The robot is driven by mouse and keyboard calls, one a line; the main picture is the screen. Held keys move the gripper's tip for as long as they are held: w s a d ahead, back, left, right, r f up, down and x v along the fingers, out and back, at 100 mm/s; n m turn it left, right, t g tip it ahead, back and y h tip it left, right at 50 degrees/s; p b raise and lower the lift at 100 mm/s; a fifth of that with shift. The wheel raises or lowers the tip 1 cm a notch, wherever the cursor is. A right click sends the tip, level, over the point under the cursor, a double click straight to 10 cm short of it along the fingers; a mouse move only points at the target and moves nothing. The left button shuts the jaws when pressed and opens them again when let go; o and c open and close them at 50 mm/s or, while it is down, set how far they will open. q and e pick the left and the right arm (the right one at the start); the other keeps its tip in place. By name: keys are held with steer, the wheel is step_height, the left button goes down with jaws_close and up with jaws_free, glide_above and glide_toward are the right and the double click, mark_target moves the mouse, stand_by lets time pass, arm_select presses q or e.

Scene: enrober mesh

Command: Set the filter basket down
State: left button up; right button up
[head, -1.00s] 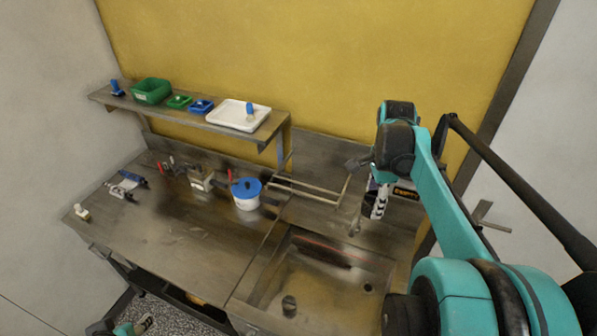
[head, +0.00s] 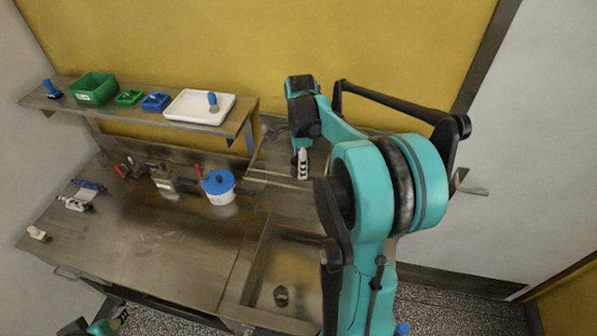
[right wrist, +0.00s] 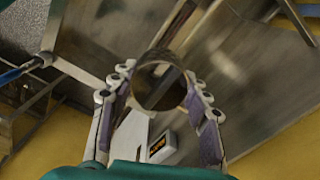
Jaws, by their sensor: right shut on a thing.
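The filter basket (right wrist: 160,84) is a round, thin-walled metal cup in the right wrist view. It sits between the two finger pads of my right gripper (right wrist: 157,95), which is shut on it. In the head view my right gripper (head: 302,164) points down over the back of the steel counter, right of the blue-lidded pot. The basket cannot be made out there. Whether it touches a surface is unclear. Part of my left gripper (head: 118,317) shows at the bottom left edge, low beside the counter; its jaws cannot be read.
A steel counter (head: 165,240) has a sink (head: 265,275) at its right. A blue-lidded white pot (head: 219,187) and several tools stand along the back. A shelf (head: 60,105) above holds green and blue bins and a white tray (head: 190,105). The counter's front is mostly clear.

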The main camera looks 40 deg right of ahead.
step_height(320, 180, down, 4)
steer(key=shift+a+r, duration=0.1)
steer(key=shift+w+f, duration=0.1)
steer(key=shift+f, duration=0.15)
steer(key=shift+f, duration=0.1)
steer(key=o, duration=1.2)
steer(key=shift+c, duration=0.2)
